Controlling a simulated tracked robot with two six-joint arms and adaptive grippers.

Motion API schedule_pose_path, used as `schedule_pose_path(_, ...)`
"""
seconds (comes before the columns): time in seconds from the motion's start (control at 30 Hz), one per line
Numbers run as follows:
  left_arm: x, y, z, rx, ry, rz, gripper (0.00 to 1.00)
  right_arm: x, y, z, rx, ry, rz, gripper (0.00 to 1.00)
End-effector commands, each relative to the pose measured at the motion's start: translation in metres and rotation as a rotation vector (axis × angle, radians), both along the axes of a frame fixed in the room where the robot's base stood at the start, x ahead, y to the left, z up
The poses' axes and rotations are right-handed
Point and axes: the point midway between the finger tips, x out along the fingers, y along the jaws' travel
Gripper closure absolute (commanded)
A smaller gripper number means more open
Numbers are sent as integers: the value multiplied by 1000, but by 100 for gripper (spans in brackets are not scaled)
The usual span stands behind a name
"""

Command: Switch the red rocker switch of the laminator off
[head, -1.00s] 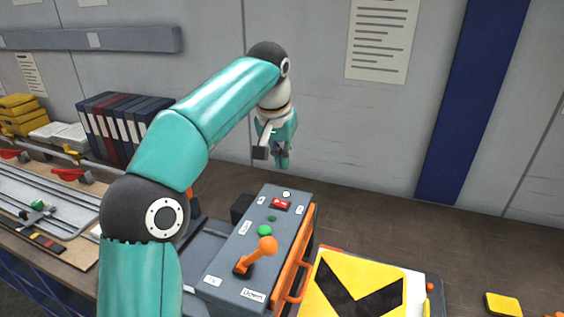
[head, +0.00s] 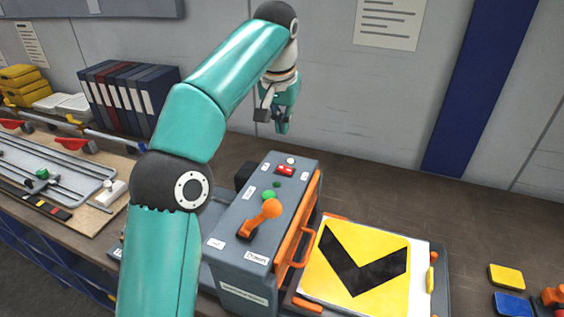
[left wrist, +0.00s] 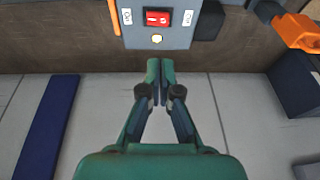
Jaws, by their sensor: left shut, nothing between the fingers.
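The laminator's grey control box (head: 237,238) stands in the middle of the head view. Its red rocker switch (head: 285,170) sits near the far end of the top face, next to a small white round lamp (head: 291,160). In the left wrist view the red switch (left wrist: 157,18) is at the top, between two small labels. My left gripper (head: 282,130) is shut and empty, in the air above and beyond the far end of the box. In the left wrist view its fingertips (left wrist: 155,68) are together, apart from the switch. Which way the rocker is tipped I cannot tell.
An orange-knobbed lever (head: 270,209) and a green button (head: 268,196) are on the same box. A yellow sign with a black chevron (head: 330,245) lies to the right. Binders (head: 125,95) stand at the back left. The bench beyond the sign is clear.

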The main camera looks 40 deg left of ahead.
Motion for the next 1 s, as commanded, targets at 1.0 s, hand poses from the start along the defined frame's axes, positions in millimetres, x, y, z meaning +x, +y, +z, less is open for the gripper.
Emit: schedule_pose_path(1.0,21,16,-121,-1,-1,0,100,0,0,-23,0,0,0,60)
